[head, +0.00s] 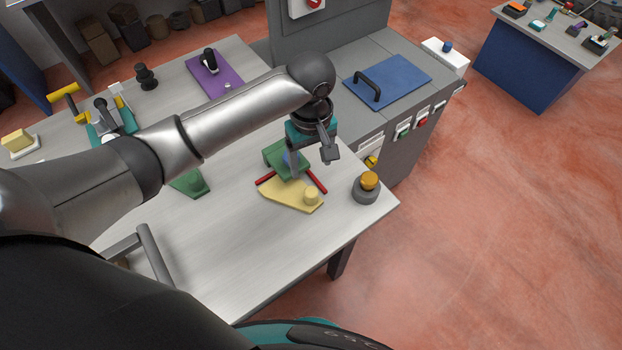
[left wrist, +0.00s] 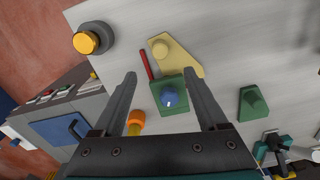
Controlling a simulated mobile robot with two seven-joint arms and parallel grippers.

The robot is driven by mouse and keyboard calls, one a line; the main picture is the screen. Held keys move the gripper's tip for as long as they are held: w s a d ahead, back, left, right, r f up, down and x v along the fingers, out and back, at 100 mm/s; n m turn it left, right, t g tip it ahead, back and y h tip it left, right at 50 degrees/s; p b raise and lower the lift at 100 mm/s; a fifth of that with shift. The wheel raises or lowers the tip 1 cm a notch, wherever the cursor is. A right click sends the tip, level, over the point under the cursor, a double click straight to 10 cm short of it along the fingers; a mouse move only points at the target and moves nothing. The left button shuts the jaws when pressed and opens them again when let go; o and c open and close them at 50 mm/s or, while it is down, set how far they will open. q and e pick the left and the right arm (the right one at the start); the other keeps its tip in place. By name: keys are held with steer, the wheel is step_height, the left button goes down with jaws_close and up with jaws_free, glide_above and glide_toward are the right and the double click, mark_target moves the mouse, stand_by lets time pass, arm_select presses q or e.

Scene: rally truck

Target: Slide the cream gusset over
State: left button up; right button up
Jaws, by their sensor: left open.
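The cream gusset (head: 285,195) is a flat, angled plate with a round cream knob. It lies on the table near the front edge, and it also shows in the left wrist view (left wrist: 183,56). A green block (head: 277,150) with a blue knob sits right behind it, and shows below it in the left wrist view (left wrist: 176,84). Red bars (head: 265,177) lie beside the block and gusset. My left gripper (head: 312,161) is open and empty above the green block, its fingers (left wrist: 160,78) spread to either side in the left wrist view. My right gripper is not in view.
A grey post with an orange cap (head: 366,188) stands right of the gusset near the table corner. A second green piece (head: 189,183) lies to the left. A grey console with a blue handled panel (head: 400,82) adjoins the table. The table in front of the gusset is bare.

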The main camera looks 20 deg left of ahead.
mark_target(311, 191)
arm_select(q)
step_height(311, 191, down, 13)
steer(key=shift+f+b, duration=0.1)
steer(key=shift+b, duration=1)
steer(key=shift+c, duration=0.2)
jaws_close()
steer(key=shift+o, duration=0.2)
jaws_free()
